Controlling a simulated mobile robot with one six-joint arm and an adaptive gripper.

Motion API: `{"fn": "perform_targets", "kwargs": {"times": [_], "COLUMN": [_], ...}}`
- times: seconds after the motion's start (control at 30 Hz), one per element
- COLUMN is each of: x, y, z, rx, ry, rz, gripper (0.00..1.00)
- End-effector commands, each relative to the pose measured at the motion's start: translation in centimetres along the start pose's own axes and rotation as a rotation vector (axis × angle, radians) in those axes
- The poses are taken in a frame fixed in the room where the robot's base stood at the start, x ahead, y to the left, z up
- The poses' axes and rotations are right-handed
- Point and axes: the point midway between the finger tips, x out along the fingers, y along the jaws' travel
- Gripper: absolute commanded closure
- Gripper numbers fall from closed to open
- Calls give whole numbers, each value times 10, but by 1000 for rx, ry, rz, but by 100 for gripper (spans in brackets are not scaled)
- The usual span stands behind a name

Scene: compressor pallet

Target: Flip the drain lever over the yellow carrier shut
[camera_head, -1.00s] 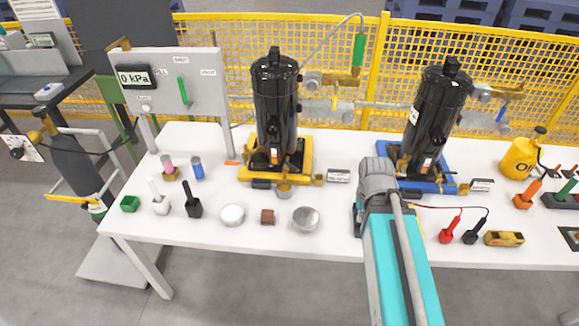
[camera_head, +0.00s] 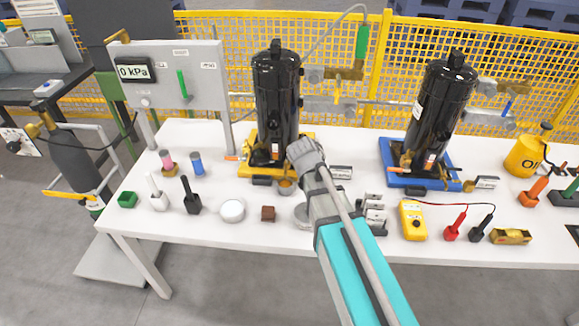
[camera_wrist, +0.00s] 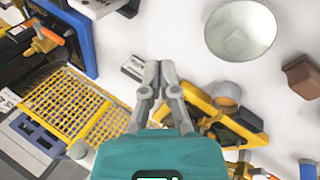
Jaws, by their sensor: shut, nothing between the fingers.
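The yellow carrier (camera_head: 256,171) stands on the table with a black cylinder (camera_head: 276,100) upright on it. An orange-handled lever (camera_head: 232,158) sticks out low at the carrier's left side; it looks like the drain lever, but its valve body is too small to make out. My gripper (camera_wrist: 158,68) is shut and empty above the table, near the carrier's edge.
A blue carrier (camera_head: 393,181) with another black cylinder (camera_head: 440,110) stands to the right. A round dish (camera_wrist: 240,32) and a brown block (camera_head: 268,213) lie in front.

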Motion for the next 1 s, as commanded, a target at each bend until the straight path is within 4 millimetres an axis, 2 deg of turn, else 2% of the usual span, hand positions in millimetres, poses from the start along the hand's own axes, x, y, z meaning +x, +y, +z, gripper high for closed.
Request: {"fn": "perform_targets", "kwargs": {"times": [0.03,0.2,0.5,0.73,1.0], "x": [-2,-21,-64,-87,-91], "y": [-12,-43,-105,-131,-134], "z": [-18,-60,-120,-140,-142], "rx": [-35,-141,-298,-355,-362], "ry": [19,84,204,255,263], "rz": [37,173,390,475,490], "gripper": [100,100,100,100,100]}}
